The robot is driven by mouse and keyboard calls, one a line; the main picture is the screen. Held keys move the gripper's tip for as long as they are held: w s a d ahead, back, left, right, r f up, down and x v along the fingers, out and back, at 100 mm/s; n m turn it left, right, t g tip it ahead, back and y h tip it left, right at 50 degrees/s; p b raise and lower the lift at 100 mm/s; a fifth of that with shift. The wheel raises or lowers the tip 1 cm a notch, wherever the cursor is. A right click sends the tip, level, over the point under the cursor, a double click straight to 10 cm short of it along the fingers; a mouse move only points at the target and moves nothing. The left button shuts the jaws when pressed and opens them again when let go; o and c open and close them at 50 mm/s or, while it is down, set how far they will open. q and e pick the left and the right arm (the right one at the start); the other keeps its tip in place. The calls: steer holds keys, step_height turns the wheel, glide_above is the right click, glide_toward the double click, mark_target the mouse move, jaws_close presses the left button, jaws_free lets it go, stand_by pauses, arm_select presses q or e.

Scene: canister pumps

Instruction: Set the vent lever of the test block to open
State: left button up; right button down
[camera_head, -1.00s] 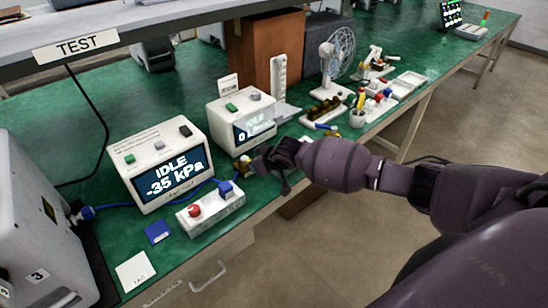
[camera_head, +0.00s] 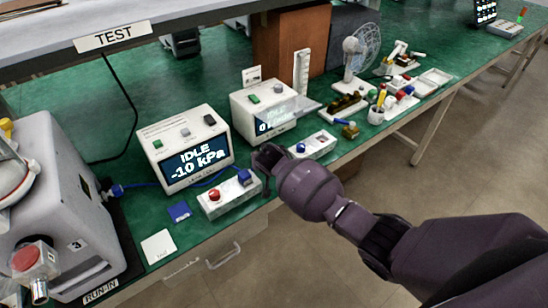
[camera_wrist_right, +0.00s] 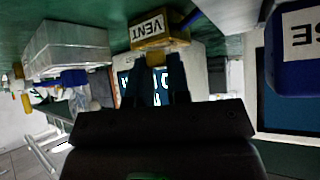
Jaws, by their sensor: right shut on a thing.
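The test block (camera_head: 230,195) is a white box with a red knob (camera_head: 214,194) and a blue part (camera_head: 245,177), near the front edge of the green bench. My right gripper (camera_head: 262,158) is just beyond its right end. In the right wrist view a brass-coloured vent lever (camera_wrist_right: 160,43), labelled VENT, sits at the fingertips, and the gripper (camera_wrist_right: 160,76) is shut on it. In the head view my gripper hides the lever, so its exact angle cannot be told. The display (camera_head: 195,160) behind the block reads IDLE, -10 kPa. My left gripper is not in view.
A second display unit (camera_head: 262,112) and a white block with a blue button (camera_head: 314,147) stand to the right. A grey machine (camera_head: 68,190) stands at left, with a blue hose to the display. A blue pad and white card (camera_head: 159,246) lie in front.

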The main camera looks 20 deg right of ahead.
steer(key=shift+a+f+m+h, duration=0.1)
steer(key=shift+a+m+h, duration=0.1)
steer(key=shift+m+h, duration=0.15)
stand_by(0.3)
steer(key=c, duration=1.1)
jaws_free()
steer(key=shift+s+a+r, duration=0.1)
steer(key=shift+s+r, duration=0.1)
steer(key=shift+r, duration=0.15)
steer(key=p+v, duration=0.1)
steer(key=v, duration=0.9)
steer(key=shift+p, duration=0.3)
